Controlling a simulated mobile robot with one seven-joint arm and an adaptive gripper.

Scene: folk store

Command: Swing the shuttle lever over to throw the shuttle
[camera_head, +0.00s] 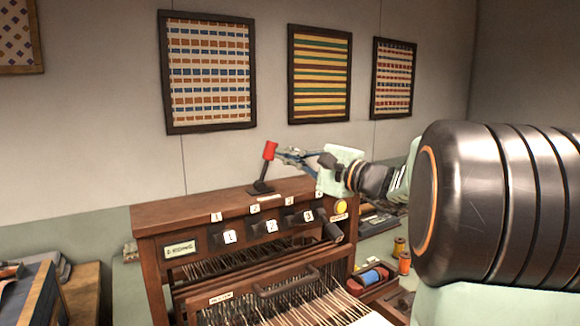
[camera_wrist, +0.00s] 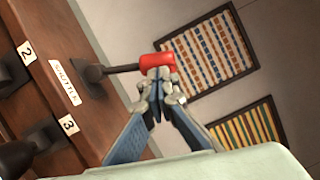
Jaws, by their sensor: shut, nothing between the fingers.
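The shuttle lever is a dark rod with a red knob (camera_head: 270,150), standing on a dark base (camera_head: 260,188) on top of the wooden loom (camera_head: 150,222). It tilts slightly to the right in the head view. The red knob (camera_wrist: 164,64) also shows in the wrist view, beside a "SHUTTLE" label (camera_wrist: 64,82). My gripper (camera_head: 283,155) is at the right side of the knob. Its closed fingertips (camera_wrist: 157,82) overlap the knob's lower part in the wrist view. I cannot tell whether they touch it. Nothing is held between the fingers.
Numbered levers (camera_head: 268,227) line the loom's front, with a yellow button (camera_head: 341,207) at their right. Warp threads and a beater frame (camera_head: 285,283) lie below. A tray of spools (camera_head: 368,278) stands at the right. Framed textiles (camera_head: 320,73) hang on the wall behind.

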